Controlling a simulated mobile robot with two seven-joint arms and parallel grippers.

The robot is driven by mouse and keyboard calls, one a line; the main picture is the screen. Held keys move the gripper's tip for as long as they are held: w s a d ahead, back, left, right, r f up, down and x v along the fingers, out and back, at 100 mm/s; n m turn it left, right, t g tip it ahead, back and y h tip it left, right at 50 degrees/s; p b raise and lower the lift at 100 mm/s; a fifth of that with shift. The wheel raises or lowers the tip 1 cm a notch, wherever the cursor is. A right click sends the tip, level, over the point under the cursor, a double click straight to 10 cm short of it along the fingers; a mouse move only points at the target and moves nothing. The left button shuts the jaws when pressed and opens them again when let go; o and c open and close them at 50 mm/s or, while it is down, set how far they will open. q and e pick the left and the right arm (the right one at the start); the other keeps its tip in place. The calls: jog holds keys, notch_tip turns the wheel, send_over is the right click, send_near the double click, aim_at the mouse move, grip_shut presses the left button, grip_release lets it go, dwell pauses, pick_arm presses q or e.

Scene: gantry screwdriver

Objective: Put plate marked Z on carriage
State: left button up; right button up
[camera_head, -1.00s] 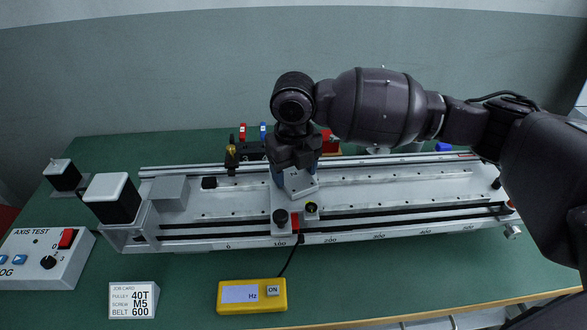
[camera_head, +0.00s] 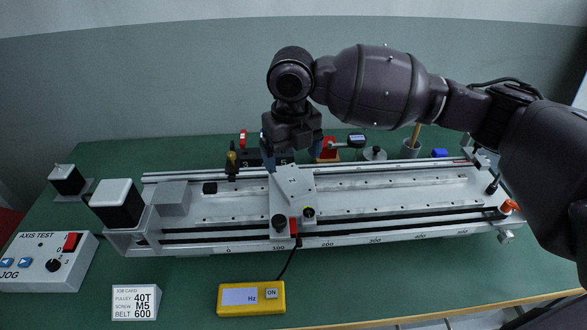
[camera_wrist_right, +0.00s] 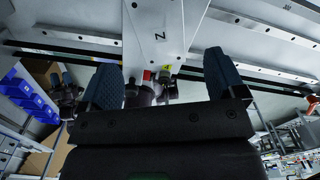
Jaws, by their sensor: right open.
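The plate marked Z (camera_head: 295,184) is a light grey metal plate lying on the carriage (camera_head: 283,212). It looks slightly turned relative to the carriage edges. In the right wrist view the letter Z shows on the plate (camera_wrist_right: 160,38). My right gripper (camera_head: 290,151) is open and empty, just behind and above the plate. Its two blue fingers stand apart in the right wrist view (camera_wrist_right: 163,82), with nothing between them and the plate clear of them. Whether the plate sits fully flush cannot be told. My left gripper is not in view.
The long gantry rail (camera_head: 400,195) runs across the green bench. A motor (camera_head: 116,204) stands at its left end. A yellow Hz meter (camera_head: 251,298), a job card (camera_head: 135,302) and the axis test box (camera_head: 45,262) lie in front. Small tools stand behind the rail.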

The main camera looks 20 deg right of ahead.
aim_at(292, 181)
notch_tip(292, 181, up, 6)
jog(key=shift+f+p, duration=0.1)
jog(key=shift+p, duration=0.35)
jog(key=shift+s, duration=0.1)
